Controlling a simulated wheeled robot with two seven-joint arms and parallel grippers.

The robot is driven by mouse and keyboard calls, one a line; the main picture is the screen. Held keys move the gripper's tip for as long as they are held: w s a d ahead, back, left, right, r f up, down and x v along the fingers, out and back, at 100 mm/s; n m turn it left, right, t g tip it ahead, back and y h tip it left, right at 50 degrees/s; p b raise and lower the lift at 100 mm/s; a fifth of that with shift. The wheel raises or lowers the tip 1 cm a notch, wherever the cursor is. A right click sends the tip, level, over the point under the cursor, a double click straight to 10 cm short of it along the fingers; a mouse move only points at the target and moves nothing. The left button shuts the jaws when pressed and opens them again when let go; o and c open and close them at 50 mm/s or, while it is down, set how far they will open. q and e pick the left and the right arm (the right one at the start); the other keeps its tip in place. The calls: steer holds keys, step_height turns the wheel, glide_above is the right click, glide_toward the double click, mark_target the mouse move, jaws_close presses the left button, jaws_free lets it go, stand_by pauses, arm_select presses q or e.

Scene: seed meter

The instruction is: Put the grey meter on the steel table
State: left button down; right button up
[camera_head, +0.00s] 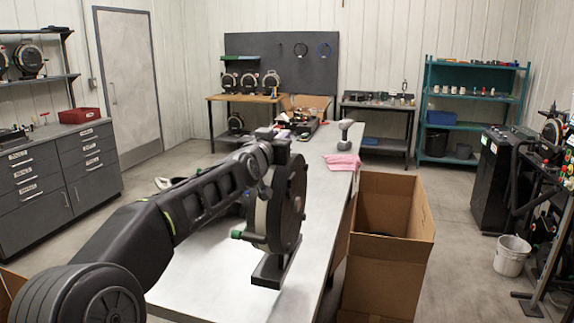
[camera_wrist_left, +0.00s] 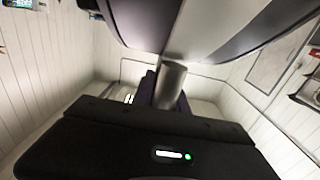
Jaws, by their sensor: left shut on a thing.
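The grey meter (camera_head: 289,203), a thick dark-grey disc with a paler rim and a flat dark foot, is upright over the steel table (camera_head: 214,271). My left gripper (camera_head: 270,150) is shut on the meter near its top. The foot shows over the tabletop near its right edge; I cannot tell whether it touches. In the left wrist view a large grey rounded surface (camera_wrist_left: 225,25), likely the meter, fills the top; the jaws are not clear there. My right gripper is not in view.
An open cardboard box (camera_head: 388,270) stands against the table's right side. A pink cloth (camera_head: 343,161), a grey handheld tool (camera_head: 345,134) and clutter lie toward the table's far end. Bare tabletop lies left of the meter, partly behind my arm.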

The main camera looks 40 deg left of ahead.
arm_select(q)
steer(key=shift+s+r, duration=0.1)
steer(key=shift+r, duration=0.4)
step_height(320, 180, down, 5)
steer(key=shift+b, duration=1.1)
steer(key=shift+f, duration=2.5)
steer(key=c, duration=1.7)
jaws_free()
steer(key=shift+f, duration=0.6)
steer(key=o, duration=0.4)
steer(key=shift+r, duration=0.1)
steer(key=shift+d, duration=0.1)
